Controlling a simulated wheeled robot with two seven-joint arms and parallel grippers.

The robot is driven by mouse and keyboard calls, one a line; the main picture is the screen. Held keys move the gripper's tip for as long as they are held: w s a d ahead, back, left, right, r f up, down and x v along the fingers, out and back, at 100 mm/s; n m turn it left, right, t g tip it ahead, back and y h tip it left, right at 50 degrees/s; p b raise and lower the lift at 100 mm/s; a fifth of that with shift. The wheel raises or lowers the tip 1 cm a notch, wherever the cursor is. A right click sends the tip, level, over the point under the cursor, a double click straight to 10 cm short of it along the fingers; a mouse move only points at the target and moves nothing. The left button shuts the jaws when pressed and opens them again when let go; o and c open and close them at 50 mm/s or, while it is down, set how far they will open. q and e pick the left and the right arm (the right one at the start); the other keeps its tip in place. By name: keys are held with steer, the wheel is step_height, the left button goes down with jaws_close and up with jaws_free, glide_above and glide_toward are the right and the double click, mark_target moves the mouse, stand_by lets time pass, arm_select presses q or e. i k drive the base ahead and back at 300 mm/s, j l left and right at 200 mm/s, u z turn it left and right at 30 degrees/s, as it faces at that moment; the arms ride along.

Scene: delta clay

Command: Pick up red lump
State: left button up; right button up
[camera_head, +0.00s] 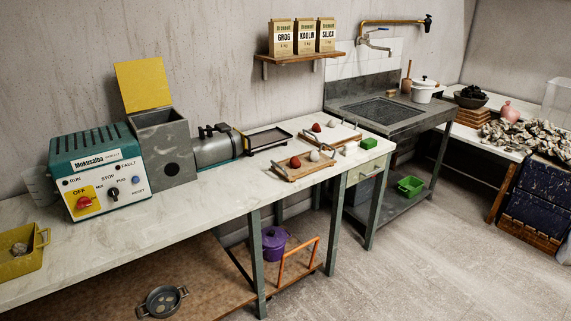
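Two small red lumps show on the far end of the long bench. One red lump (295,162) sits on a wooden tray (290,177) with dark handles, beside a whitish lump (314,156). The other red lump (317,127) sits farther back on a pale board (345,132), beside another pale lump (332,124). The task does not tell which of the two is meant. Neither of my grippers is in view.
A teal control box (100,170), a grey hopper with a raised yellow lid (142,88), a cylindrical machine (216,145) and a dark tray (268,139) line the bench. A green block (369,143) lies right of the trays.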

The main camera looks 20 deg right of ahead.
mark_target(295, 163)
steer(key=i+l, duration=0.25)
steer(key=l, duration=0.2)
steer(key=i+l, duration=0.25)
steer(key=l, duration=0.15)
steer(key=i+l, duration=0.2)
steer(key=l, duration=0.25)
steer(key=i+l, duration=0.25)
steer(key=l, duration=0.15)
steer(key=i+l, duration=0.25)
steer(key=l, duration=0.2)
steer(key=i+l, duration=0.25)
steer(key=l, duration=0.15)
steer(key=i+l, duration=0.2)
steer(key=l, duration=0.25)
steer(key=z, duration=0.05)
